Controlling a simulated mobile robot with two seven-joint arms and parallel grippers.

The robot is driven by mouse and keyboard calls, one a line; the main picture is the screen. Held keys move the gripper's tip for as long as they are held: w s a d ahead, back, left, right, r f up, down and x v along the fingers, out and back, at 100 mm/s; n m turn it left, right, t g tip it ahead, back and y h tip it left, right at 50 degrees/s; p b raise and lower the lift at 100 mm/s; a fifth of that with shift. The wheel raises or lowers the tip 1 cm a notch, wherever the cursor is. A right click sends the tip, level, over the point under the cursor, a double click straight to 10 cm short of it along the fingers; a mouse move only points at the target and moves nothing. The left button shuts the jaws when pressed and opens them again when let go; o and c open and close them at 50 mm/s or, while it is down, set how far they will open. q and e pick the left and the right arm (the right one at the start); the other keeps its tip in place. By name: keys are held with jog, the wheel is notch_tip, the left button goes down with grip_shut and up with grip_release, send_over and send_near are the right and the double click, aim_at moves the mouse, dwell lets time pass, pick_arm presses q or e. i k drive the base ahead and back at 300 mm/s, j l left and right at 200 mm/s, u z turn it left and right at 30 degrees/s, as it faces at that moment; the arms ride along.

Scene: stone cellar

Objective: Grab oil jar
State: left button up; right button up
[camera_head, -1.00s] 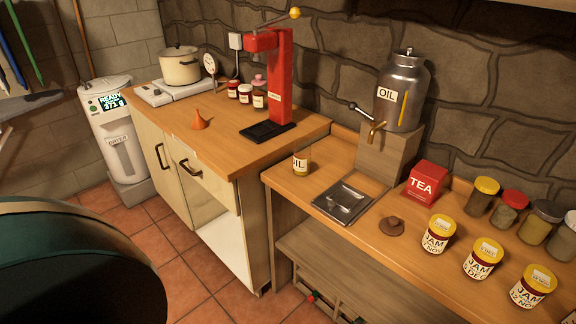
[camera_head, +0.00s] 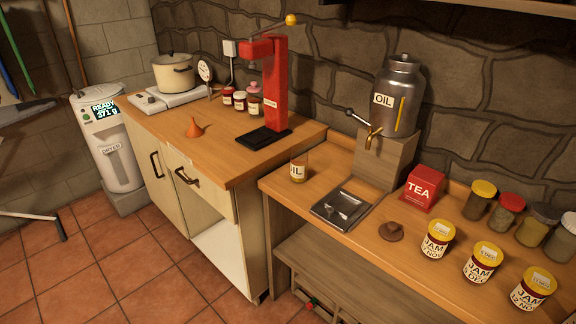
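The oil jar (camera_head: 298,169) is a small glass jar with a white label reading "OIL" and yellowish contents. It stands upright on the lower wooden counter, near its left end, left of the metal drip tray (camera_head: 341,207). Nothing is touching it. A large metal oil canister (camera_head: 399,98) with a brass tap and an "OIL" label stands on a wooden block behind the tray. Neither of my grippers is in view.
A tea box (camera_head: 423,189), brown lid (camera_head: 391,231) and several jam jars (camera_head: 437,241) are right. Tiled floor is open at left.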

aim_at(300, 164)
jog(key=i+j+z, duration=0.15)
jog(key=i+j, duration=0.45)
jog(key=i+j+z, duration=0.15)
jog(key=i+j, duration=0.4)
jog(key=j, duration=0.15)
